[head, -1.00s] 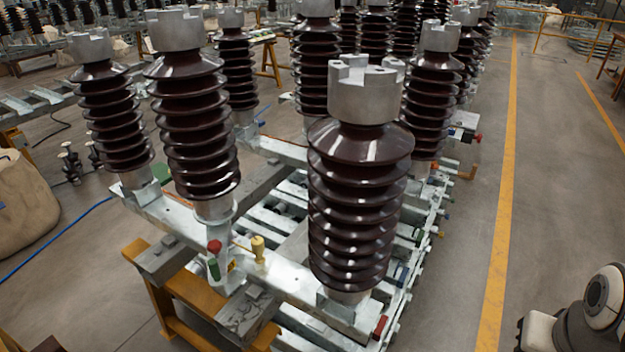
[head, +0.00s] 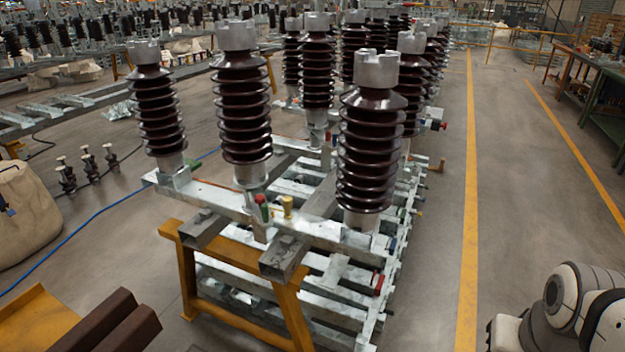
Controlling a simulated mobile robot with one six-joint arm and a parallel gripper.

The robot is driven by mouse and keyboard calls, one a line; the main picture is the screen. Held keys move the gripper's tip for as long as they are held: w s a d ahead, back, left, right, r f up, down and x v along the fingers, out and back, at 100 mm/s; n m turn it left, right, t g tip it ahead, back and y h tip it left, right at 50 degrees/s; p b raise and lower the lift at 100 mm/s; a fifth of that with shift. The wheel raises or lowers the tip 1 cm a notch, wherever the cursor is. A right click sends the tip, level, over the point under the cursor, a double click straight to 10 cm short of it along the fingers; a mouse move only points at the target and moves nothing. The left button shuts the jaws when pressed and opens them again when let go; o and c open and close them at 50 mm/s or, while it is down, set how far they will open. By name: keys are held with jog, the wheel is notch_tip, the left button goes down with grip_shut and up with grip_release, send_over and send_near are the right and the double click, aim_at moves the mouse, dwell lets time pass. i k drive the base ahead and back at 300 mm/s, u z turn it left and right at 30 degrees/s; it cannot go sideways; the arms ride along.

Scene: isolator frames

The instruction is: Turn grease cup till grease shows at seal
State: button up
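A small brass-yellow cup-shaped fitting (head: 287,206), which looks like the grease cup, stands on the galvanized crossbeam (head: 325,233) at the near end of the frame. It is between the second insulator from the left (head: 243,110) and the near right insulator (head: 370,150). A red-topped fitting with a green body (head: 262,206) is just left of it. I cannot make out a seal or any grease at this distance. Links of my arm show at the lower right, well away from the cup. My gripper is not in view.
A yellow trestle (head: 255,290) supports the frame's near end. Brown steel beams (head: 112,325) lie at the lower left. A beige sack (head: 25,215) and a blue hose (head: 75,236) are on the left floor. The aisle by the yellow line (head: 469,200) is clear.

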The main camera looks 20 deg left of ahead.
aim_at(287, 201)
jog(key=z, duration=0.7)
jog(key=k, duration=0.1)
jog(key=u, duration=2.05)
jog(key=i, duration=1)
jog(key=z, duration=1)
jog(key=k, duration=1.1)
jog(key=u, duration=0.2)
